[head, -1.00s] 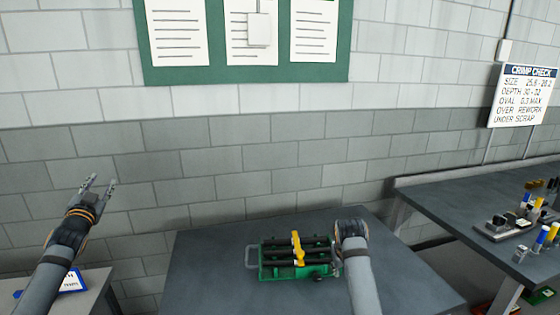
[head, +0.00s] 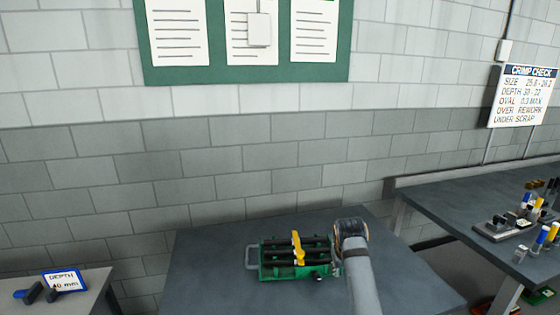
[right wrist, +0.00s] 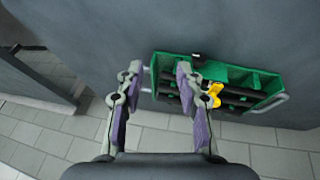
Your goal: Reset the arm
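My right arm reaches in from the bottom in the head view, with its wrist beside the right end of a green tray (head: 290,277). The fingers are hidden there behind the wrist. My left gripper is in neither view.
The tray holds dark bars and a yellow piece (head: 298,248), and stands on a grey table (head: 215,260). A blue-framed depth sign (head: 64,281) is on the left table. The right bench (head: 440,195) carries several tools. A wall stands behind.

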